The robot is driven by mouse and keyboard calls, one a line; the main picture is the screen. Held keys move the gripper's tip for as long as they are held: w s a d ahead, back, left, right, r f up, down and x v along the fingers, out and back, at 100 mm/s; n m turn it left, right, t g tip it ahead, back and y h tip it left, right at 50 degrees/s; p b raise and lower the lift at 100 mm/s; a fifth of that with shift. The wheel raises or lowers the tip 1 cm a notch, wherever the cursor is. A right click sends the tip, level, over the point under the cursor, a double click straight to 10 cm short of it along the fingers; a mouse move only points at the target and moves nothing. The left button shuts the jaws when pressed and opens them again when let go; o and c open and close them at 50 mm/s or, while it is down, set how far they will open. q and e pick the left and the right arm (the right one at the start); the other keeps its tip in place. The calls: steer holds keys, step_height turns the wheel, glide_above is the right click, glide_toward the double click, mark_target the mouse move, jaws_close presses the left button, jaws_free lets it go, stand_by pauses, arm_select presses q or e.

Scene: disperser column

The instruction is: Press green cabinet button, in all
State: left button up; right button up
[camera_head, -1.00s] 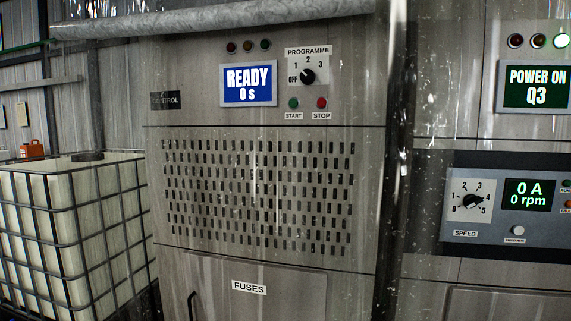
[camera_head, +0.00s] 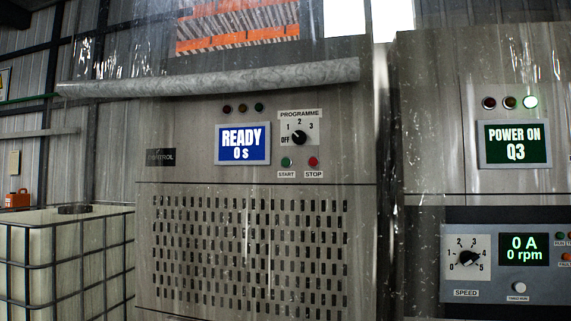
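The grey control cabinet (camera_head: 200,178) stands upright ahead in the head view. Its green button (camera_head: 286,162), labelled START, is right of the blue display (camera_head: 242,143), which reads READY 0 s. The red button (camera_head: 313,162), labelled STOP, is just right of the green one. The programme knob (camera_head: 298,137) sits above both buttons, on a dial marked OFF, 1, 2, 3. Neither of my grippers shows in the view.
A grey rolled cover or pipe (camera_head: 210,78) crosses the cabinet above its lamps. A second cabinet (camera_head: 430,120) on the right has a POWER ON Q3 display (camera_head: 515,143) and a speed knob (camera_head: 467,258). A caged white tank (camera_head: 65,255) stands at left.

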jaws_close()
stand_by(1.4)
